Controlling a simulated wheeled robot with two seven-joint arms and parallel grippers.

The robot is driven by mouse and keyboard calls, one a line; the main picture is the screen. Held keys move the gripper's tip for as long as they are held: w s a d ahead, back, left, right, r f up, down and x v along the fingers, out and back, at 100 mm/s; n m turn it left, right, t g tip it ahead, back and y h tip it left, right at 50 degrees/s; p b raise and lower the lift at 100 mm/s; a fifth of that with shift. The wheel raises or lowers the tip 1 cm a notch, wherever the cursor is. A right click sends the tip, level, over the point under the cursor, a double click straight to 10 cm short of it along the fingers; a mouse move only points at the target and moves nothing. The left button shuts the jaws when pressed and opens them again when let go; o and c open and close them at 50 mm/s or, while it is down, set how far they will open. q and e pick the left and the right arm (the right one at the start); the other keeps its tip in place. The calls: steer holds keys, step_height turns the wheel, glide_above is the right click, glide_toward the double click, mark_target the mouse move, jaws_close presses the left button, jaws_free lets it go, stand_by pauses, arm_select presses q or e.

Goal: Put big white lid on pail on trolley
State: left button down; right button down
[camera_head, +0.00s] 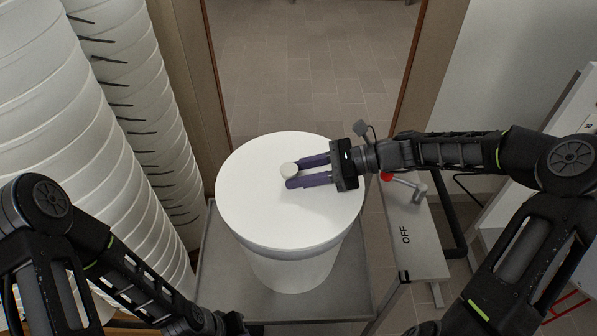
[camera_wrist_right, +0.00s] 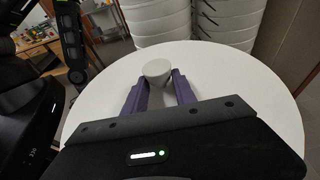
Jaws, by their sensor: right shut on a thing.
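The big white lid (camera_head: 262,208) is a round disc with a small knob (camera_head: 289,170) in its middle. It lies over the top of the white pail (camera_head: 293,272), which stands on the grey trolley (camera_head: 218,262). I cannot tell whether the lid is fully seated. My right gripper (camera_head: 291,176) is shut on the lid's knob, reaching in from the right. The right wrist view shows the knob (camera_wrist_right: 157,70) between the purple fingers and the lid (camera_wrist_right: 235,80) spread below. My left arm comes in at the lower left; its gripper (camera_head: 232,326) is mostly cut off by the bottom edge.
Tall stacks of white pails (camera_head: 70,150) stand at the left, close to the trolley. A grey bench marked OFF (camera_head: 412,235) with a red-knobbed lever (camera_head: 405,184) is at the right. A doorway with open tiled floor (camera_head: 310,70) lies beyond.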

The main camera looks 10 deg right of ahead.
steer(key=shift+f, duration=0.2)
stand_by(0.5)
steer(key=shift+c, duration=2.2)
jaws_free()
steer(key=shift+r, duration=0.1)
step_height(320, 180, up, 3)
steer(key=p, duration=0.2)
steer(key=shift+f+p, duration=0.2)
steer(key=shift+p, duration=0.2)
steer(key=shift+r+p, duration=0.65)
steer(key=shift+r, duration=1.45)
